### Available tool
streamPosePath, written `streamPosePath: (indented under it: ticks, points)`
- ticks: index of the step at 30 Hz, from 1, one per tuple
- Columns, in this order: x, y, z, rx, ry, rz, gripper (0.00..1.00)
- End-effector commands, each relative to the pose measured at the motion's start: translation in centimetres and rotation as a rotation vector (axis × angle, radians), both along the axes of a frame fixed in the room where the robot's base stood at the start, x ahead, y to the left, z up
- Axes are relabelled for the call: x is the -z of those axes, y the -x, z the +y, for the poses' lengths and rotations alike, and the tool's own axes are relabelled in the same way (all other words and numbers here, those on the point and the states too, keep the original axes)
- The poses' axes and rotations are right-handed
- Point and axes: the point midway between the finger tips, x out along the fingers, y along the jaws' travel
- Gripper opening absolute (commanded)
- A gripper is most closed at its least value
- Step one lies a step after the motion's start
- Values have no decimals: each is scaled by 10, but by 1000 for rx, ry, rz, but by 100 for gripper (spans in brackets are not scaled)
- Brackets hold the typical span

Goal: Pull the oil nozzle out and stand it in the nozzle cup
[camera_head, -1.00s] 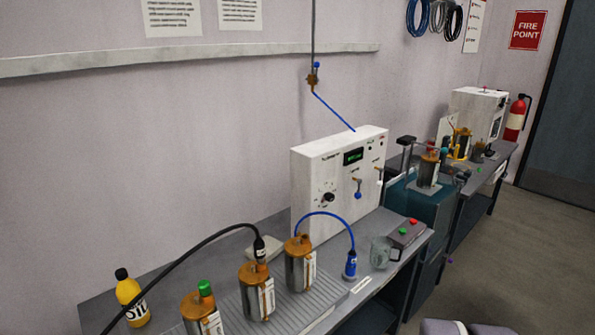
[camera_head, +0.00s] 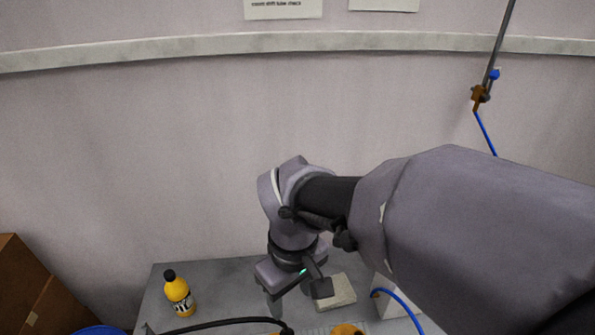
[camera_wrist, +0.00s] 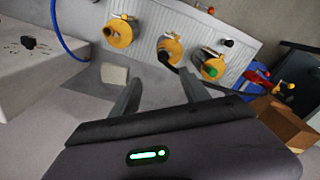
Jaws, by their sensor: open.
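In the head view only part of the black hose (camera_head: 228,323) shows at the bottom edge. My gripper (camera_wrist: 160,88) is open and empty, its fingers apart, short of the tubes in the wrist view. In the head view my gripper (camera_head: 296,297) hangs over the bench. I cannot make out the nozzle cup in either current view.
A pale block (camera_head: 338,292) lies by the gripper. A yellow oil bottle (camera_head: 178,296) stands left on the bench. A white box (camera_wrist: 50,55) and cardboard box (camera_head: 28,290) flank the space.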

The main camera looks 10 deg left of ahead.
Motion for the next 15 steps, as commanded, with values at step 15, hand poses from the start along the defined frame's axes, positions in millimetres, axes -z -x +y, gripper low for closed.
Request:
streamPosePath:
  ticks: [15]
  points:
    - [104,1,13,-95,35,28,54]
